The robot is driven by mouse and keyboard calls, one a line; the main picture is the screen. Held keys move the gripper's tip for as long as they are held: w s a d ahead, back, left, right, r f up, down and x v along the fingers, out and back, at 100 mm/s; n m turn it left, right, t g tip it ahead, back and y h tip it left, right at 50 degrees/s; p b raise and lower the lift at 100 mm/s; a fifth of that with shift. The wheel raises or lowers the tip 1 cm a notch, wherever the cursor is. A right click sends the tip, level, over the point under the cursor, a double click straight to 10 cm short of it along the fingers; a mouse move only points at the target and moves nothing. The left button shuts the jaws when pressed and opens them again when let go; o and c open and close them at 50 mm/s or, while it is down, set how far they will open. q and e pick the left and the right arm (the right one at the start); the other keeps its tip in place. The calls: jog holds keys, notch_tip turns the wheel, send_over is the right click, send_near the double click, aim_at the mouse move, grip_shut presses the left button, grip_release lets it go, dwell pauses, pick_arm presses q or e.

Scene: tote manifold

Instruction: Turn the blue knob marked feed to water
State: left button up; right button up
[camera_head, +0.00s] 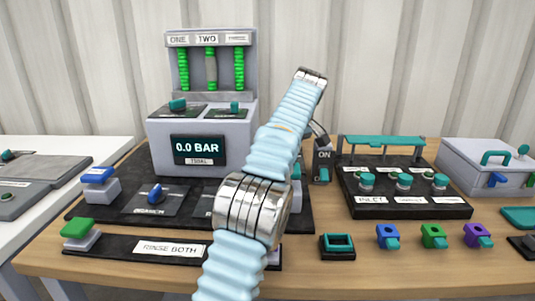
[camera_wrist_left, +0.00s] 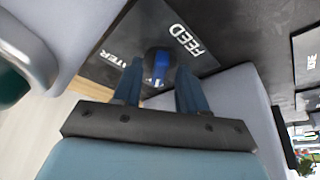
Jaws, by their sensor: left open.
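In the left wrist view a blue knob (camera_wrist_left: 159,62) sits on a dark plate (camera_wrist_left: 150,22) lettered FEED, with a partly hidden label ending in "TER" at its lower left. My left gripper (camera_wrist_left: 160,76) is open, with one finger on each side of the knob. I cannot tell whether the fingers touch it. In the head view my pale blue arm crosses the middle, and its gripper is out of sight. A blue knob (camera_head: 155,193) also shows left of the arm on a dark plate, its label too small to read. My right gripper is not in view.
A grey console (camera_head: 195,140) reading 0.0 BAR stands behind. Green (camera_head: 78,227) and blue (camera_head: 97,174) paddles are at the left, beside a RINSE BOTH label. A black block with teal knobs (camera_head: 403,181) and several small coloured valves (camera_head: 388,235) are at the right.

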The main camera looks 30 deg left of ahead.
pick_arm(q)
jog(key=shift+a+f, duration=0.1)
jog(key=shift+f, duration=0.15)
grip_shut()
jog(key=shift+m, duration=0.4)
jog(key=m, duration=0.1)
jog(key=m+t, duration=0.1)
jog(key=m+h, duration=0.1)
jog(key=shift+s+a+m, duration=0.15)
jog(key=shift+s+m, duration=0.1)
jog(key=shift+m, duration=0.15)
jog(key=m, duration=0.2)
jog(key=m+t+h, duration=0.1)
jog(key=m, duration=0.1)
jog(key=shift+s+a+m, duration=0.1)
jog(key=shift+a+m, duration=0.1)
jog(key=shift+m, duration=0.1)
jog(key=shift+h, duration=0.3)
